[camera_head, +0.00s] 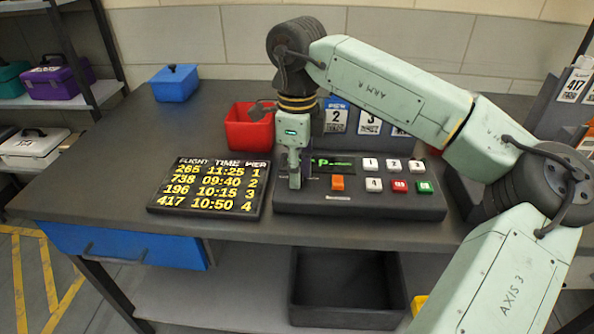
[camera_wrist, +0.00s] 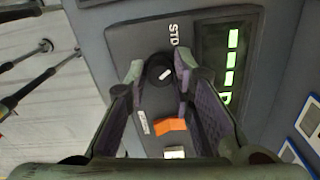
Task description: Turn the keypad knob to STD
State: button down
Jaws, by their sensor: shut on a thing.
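The keypad (camera_head: 370,205) is a dark panel with a display, white, red and green buttons and an orange key (camera_head: 337,183). My gripper (camera_head: 295,180) points down at its left end and hides the knob in the head view. In the wrist view the black round knob (camera_wrist: 157,84) sits between the fingertips of my gripper (camera_wrist: 160,70), which are shut on it. A short slanted white mark shows on the knob. The STD label (camera_wrist: 175,35) lies above the knob in the wrist view; a second label (camera_wrist: 146,122), too small to read, lies below it.
A flight board (camera_head: 210,186) lies left of the keypad. A red bin (camera_head: 248,133) and numbered blue holders (camera_head: 338,120) stand behind. A blue box (camera_head: 174,83) is at the back left. The left part of the table is clear.

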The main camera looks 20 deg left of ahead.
jog(key=shift+n, duration=0.8)
jog(key=c, duration=1.4)
grip_release()
jog(key=shift+o, duration=0.2)
notch_tip(320, 180, up, 12)
